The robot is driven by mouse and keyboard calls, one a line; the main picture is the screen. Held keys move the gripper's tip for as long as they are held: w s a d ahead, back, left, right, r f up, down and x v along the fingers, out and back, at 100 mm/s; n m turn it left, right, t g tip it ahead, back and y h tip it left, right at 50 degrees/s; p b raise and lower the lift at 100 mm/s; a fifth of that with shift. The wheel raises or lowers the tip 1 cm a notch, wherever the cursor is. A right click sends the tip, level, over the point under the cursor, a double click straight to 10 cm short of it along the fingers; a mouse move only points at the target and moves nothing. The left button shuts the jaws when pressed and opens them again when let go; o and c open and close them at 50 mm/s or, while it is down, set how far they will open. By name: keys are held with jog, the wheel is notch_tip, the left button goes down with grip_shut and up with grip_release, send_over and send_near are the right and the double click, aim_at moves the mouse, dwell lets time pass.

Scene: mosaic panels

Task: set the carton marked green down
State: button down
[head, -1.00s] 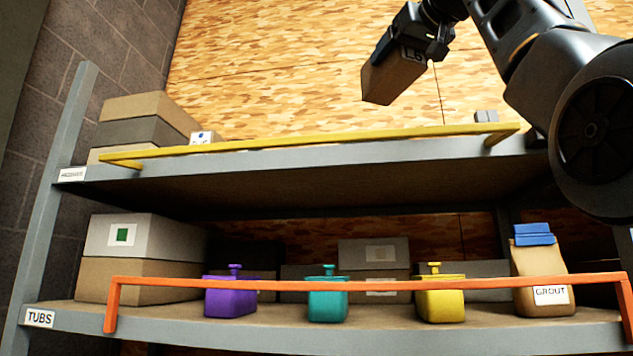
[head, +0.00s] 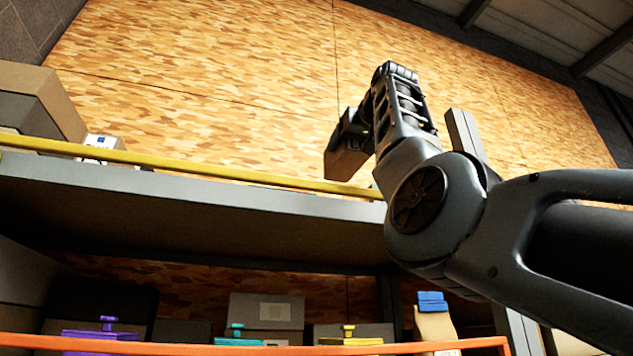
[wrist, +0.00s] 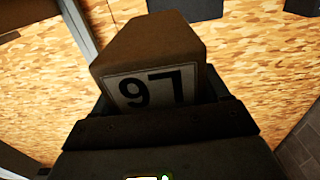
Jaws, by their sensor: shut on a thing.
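My gripper (head: 352,128) is shut on a brown carton (head: 345,162), which hangs tilted above the upper shelf's level, in front of the wood-chip wall. In the wrist view the carton (wrist: 150,45) sticks out beyond the dark jaws of my gripper (wrist: 160,122). Its white label carries black characters that look upside down, perhaps L6. No green mark shows on the carton's visible faces. A small white and green patch (wrist: 150,178) shows at the wrist view's bottom edge; I cannot tell what it belongs to.
The upper shelf (head: 200,200) has a yellow rail (head: 230,178) along its front. Stacked boxes (head: 45,100) and a blue-marked carton (head: 100,148) stand at its left; its middle looks clear. Below are an orange rail (head: 240,349), colored tubs and a grout bag (head: 433,325).

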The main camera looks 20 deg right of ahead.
jog(key=w+a+f, duration=0.1)
jog(key=a+f, duration=0.1)
jog(key=w+a+f, duration=0.1)
jog(key=f, duration=0.1)
jog(key=w+a+f+p, duration=0.1)
jog(key=a+f, duration=0.1)
jog(key=f, duration=0.1)
jog(key=shift+w+a, duration=0.2)
jog(key=shift+a, duration=0.1)
jog(key=shift+f, duration=0.4)
jog(key=shift+f+b, duration=0.4)
jog(key=shift+f, duration=0.2)
grip_release()
jog(key=shift+f, duration=0.1)
